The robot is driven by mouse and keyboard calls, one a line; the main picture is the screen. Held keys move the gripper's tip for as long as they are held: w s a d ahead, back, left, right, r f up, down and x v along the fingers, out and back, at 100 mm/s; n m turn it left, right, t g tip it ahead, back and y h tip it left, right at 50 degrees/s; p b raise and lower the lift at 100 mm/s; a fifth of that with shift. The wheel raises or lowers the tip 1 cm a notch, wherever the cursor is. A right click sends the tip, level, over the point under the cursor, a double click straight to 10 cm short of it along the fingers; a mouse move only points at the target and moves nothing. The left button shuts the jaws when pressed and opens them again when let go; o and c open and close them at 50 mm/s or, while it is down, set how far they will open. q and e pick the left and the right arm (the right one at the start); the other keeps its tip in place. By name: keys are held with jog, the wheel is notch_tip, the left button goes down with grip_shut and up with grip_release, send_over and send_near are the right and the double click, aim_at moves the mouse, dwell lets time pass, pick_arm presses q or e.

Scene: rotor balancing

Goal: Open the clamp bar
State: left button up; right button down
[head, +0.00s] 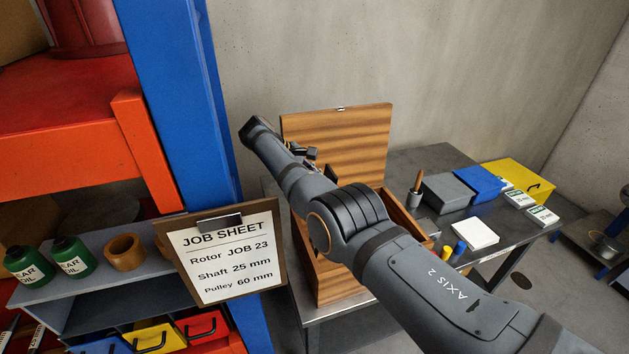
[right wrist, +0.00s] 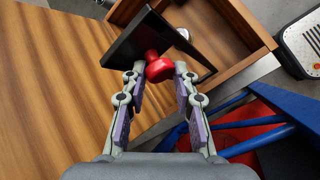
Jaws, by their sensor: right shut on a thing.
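The clamp bar (right wrist: 138,38) shows in the right wrist view as a flat black bar with a red knob (right wrist: 159,67) on it, across a wooden box. My right gripper (right wrist: 160,75) has its two fingers on either side of the red knob and is shut on it. In the head view the open wooden box (head: 340,135) stands on the bench with its lid raised. My right arm covers much of the box, and the knob cannot be made out there. My left gripper is in neither view.
A blue post (head: 185,110) and the job sheet (head: 222,255) stand close left of the box.

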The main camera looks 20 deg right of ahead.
jog(key=shift+s+d+f, duration=0.1)
jog(key=shift+s+f, duration=0.25)
jog(key=shift+f, duration=0.3)
jog(key=c, duration=1.3)
grip_release()
jog(key=shift+o, duration=1.4)
jog(key=shift+d+r, duration=0.1)
jog(key=shift+d, duration=0.05)
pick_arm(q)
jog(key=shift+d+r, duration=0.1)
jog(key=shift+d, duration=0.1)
pick_arm(e)
jog(key=shift+w+r, duration=0.1)
jog(key=shift+w, duration=0.05)
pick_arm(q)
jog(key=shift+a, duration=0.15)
